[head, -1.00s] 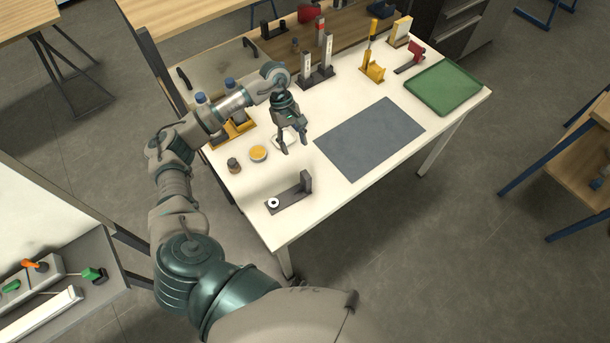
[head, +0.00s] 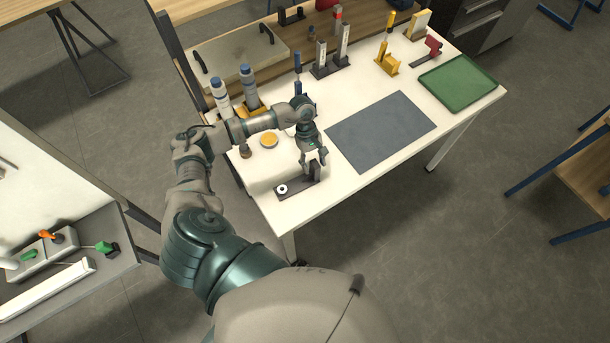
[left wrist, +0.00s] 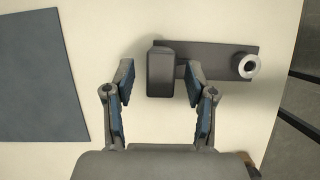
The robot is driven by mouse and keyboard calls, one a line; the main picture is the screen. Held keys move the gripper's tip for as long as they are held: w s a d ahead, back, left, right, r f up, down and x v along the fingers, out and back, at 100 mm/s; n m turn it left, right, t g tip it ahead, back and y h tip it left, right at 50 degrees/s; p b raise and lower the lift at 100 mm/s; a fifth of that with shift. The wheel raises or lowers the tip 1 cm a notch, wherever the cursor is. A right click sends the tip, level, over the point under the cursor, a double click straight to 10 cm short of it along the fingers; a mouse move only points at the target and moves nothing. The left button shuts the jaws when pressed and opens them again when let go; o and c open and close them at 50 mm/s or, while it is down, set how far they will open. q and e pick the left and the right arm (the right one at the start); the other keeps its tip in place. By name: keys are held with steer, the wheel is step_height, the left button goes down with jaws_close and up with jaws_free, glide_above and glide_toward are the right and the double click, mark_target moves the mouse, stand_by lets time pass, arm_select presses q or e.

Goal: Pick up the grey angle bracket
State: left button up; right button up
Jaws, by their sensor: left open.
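The grey angle bracket (head: 293,187) lies on the white table near its front left corner, with its upright plate at the right end and a pale ring at the left end. In the left wrist view the bracket's base (left wrist: 222,62) runs to the right, and its upright plate points toward the camera. My left gripper (head: 314,164) is open just above the upright plate. In the left wrist view the plate's end is just beyond the two fingertips (left wrist: 160,78) and between them; I cannot tell whether they touch. My right gripper is not in view.
A grey mat (head: 381,130) lies right of the bracket, and a green tray (head: 458,82) is at the far right. Stands and tools line the back edge.

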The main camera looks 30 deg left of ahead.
mark_target(318, 178)
arm_select(q)
steer(key=x, duration=0.4)
steer(key=shift+s+d+r+p, duration=0.1)
steer(key=shift+d+p, duration=0.1)
steer(key=shift+p, duration=0.15)
steer(key=shift+a, duration=0.1)
jaws_close()
